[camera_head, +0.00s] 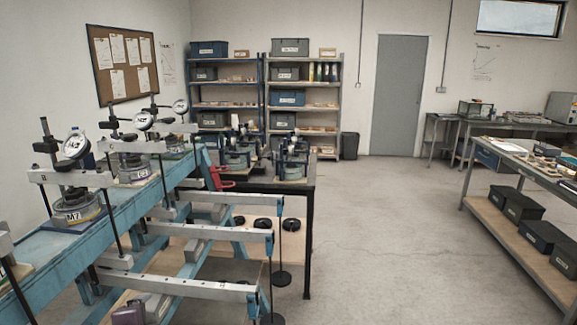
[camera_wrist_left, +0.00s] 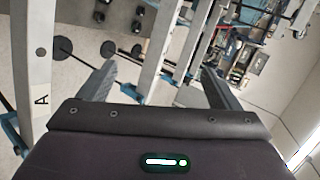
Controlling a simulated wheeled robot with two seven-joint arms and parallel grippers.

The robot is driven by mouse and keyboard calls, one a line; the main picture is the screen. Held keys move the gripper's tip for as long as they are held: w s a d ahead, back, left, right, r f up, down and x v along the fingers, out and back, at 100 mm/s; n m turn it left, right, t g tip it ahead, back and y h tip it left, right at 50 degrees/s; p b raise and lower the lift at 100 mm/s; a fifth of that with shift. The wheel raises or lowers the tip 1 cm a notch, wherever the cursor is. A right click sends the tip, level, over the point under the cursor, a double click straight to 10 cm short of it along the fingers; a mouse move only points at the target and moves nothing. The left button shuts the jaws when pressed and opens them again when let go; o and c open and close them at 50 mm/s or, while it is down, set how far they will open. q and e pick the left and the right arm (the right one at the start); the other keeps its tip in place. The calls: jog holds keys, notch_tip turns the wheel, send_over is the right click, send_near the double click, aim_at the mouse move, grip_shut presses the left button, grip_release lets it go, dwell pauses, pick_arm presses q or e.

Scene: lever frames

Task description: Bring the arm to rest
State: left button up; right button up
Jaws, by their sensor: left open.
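Pale lever arms reach out from a blue lever frame bench (camera_head: 130,215). The nearest (camera_head: 175,285) and middle (camera_head: 208,230) arms look close to level, with a third (camera_head: 228,202) behind. A pale beam marked A (camera_wrist_left: 34,65) is at the left of the wrist view. My right gripper is not in view.
Black weights (camera_head: 262,223) lie on the low board. A black-legged table (camera_head: 309,240) stands behind. The floor (camera_head: 390,230) is clear toward the right bench (camera_head: 520,160).

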pick_arm(q)
jog(key=s+d+f+n+g+h, duration=0.1)
jog(key=s+d+f+n+g, duration=0.4)
jog(key=s, duration=0.5)
jog(key=s+d+f+n+g+h, duration=0.1)
jog(key=s+d+f+n+g, duration=0.2)
jog(key=s+d+f+n, duration=0.55)
jog(key=s+a+f+g+b, duration=0.1)
jog(key=s+f+b, duration=0.15)
jog(key=f, duration=1.25)
jog(key=s+a+f+b, duration=0.1)
jog(key=s+f+b, duration=0.15)
jog(key=f, duration=1.15)
jog(key=s+a+f+b, duration=0.2)
jog(key=s+f, duration=0.8)
jog(key=f, duration=0.2)
jog(key=s+a+f+m+g+b, duration=0.1)
jog(key=s+f+b, duration=0.2)
jog(key=s+f, duration=0.6)
notch_tip(320, 180, down, 4)
jog(key=shift+s+a+f, duration=0.2)
jog(key=shift+s+a, duration=0.15)
jog(key=shift+a, duration=0.05)
